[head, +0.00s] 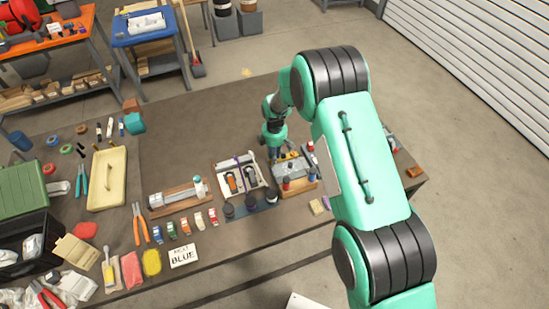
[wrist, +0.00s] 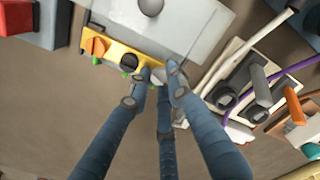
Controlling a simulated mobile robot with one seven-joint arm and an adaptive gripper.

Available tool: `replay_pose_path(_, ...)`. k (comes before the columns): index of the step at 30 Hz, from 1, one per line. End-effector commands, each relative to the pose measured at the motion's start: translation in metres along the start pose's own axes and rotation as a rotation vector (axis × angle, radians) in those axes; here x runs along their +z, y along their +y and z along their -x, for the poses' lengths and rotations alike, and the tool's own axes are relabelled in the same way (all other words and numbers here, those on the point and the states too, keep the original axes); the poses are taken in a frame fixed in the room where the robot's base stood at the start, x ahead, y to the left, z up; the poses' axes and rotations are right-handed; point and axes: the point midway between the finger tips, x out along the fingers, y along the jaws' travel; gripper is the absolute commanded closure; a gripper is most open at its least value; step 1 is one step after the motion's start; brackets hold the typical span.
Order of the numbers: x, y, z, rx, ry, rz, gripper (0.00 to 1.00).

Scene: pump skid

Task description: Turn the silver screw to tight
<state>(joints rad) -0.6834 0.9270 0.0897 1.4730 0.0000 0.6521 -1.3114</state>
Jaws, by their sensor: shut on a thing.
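The yellow panel (wrist: 123,56) sits along the edge of a grey block (wrist: 190,30) in the wrist view. It carries an orange knob (wrist: 97,46), a black knob (wrist: 129,62) and small green marks. My gripper (wrist: 158,75) has its blue-grey fingers closed together at the panel's right end. They are shut on a small part there, which I take to be the silver screw; the fingertips hide nearly all of it. Its turn position cannot be seen. In the head view my gripper (head: 275,150) reaches down at the back of the pump skid (head: 296,184).
A rack with black and orange-handled valves (head: 236,180) stands just left of the skid. In the wrist view, pale rails and a purple cable (wrist: 285,75) run close to the fingers' right. A red block (wrist: 52,14) is at upper left. Bare brown tabletop lies below it.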

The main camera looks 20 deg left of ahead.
Motion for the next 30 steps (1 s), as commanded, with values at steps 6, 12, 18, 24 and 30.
replay_pose_path(6,0.0000,0.0000,-0.0017,0.000,0.000,-0.203,1.00)
replay_pose_path(12,-0.0002,0.0004,-0.0011,0.001,0.001,-0.394,1.00)
replay_pose_path(18,-0.0002,0.0005,-0.0008,0.001,0.001,-0.583,1.00)
replay_pose_path(24,-0.0003,0.0006,-0.0003,0.001,0.001,-0.770,1.00)
replay_pose_path(30,-0.0003,0.0007,0.0003,0.002,0.001,-0.927,1.00)
